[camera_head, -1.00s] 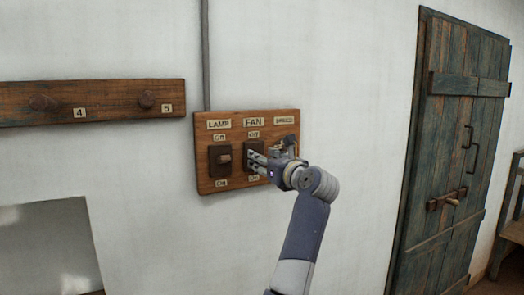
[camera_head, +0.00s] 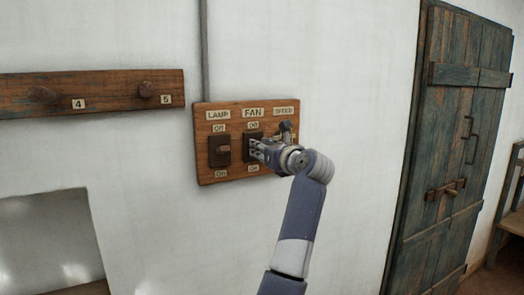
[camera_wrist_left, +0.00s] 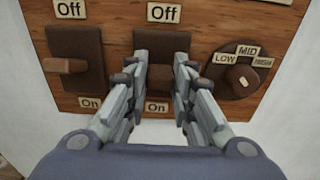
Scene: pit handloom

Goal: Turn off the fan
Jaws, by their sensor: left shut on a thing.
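The switch board (camera_head: 208,179) on the wall carries a lamp switch, a fan switch and a speed dial. The fan switch (camera_head: 252,138) is the middle one, a dark brown plate with an "Off" label above and an "On" label below. My left gripper (camera_head: 257,149) is at this switch. My right gripper is not in view.
The lamp switch (camera_wrist_left: 77,50) is just left of the fingers, with its lever sticking out. The speed dial (camera_wrist_left: 240,78), marked low, mid and high, is close on the right. A peg rail (camera_head: 110,92) is further left, and a wooden door (camera_head: 440,150) is right.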

